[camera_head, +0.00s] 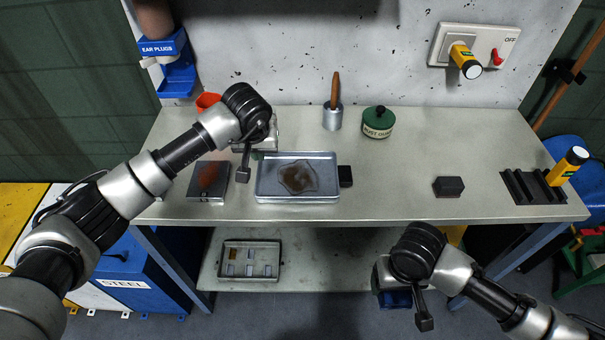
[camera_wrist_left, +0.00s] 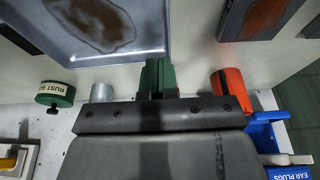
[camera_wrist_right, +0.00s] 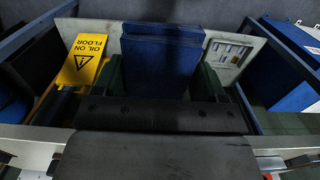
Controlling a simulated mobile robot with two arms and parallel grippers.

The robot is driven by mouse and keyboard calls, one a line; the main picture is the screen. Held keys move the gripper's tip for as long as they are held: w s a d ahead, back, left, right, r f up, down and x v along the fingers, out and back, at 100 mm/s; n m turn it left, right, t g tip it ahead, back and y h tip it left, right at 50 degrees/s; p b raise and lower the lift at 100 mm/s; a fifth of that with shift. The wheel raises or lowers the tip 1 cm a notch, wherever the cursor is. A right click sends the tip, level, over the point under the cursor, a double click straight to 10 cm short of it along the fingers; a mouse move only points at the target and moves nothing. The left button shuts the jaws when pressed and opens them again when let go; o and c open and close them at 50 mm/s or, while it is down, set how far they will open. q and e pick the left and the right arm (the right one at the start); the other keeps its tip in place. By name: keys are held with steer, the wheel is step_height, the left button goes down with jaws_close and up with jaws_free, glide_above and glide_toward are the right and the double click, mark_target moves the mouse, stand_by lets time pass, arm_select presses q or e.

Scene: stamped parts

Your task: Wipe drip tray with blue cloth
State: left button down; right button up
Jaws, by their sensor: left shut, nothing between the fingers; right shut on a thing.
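The drip tray (camera_head: 328,194) is a shallow silver metal tray on the bench, with a dark brown puddle (camera_head: 297,178) on its floor. The tray also shows at the top left of the left wrist view (camera_wrist_left: 150,40). My left gripper (camera_head: 258,154) is at the tray's back left corner, its green fingers (camera_wrist_left: 158,78) shut together and empty. My right gripper (camera_head: 388,288) is in front of the bench edge, shut on the blue cloth (camera_wrist_right: 160,65). The cloth hangs below it, mostly hidden in the head view (camera_head: 396,299).
A rust-stained plate (camera_head: 208,180) lies left of the tray, a dark block (camera_head: 346,176) against its right side.

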steer(key=shift+r, duration=0.25)
arm_select(q)
steer(key=shift+r, duration=0.45)
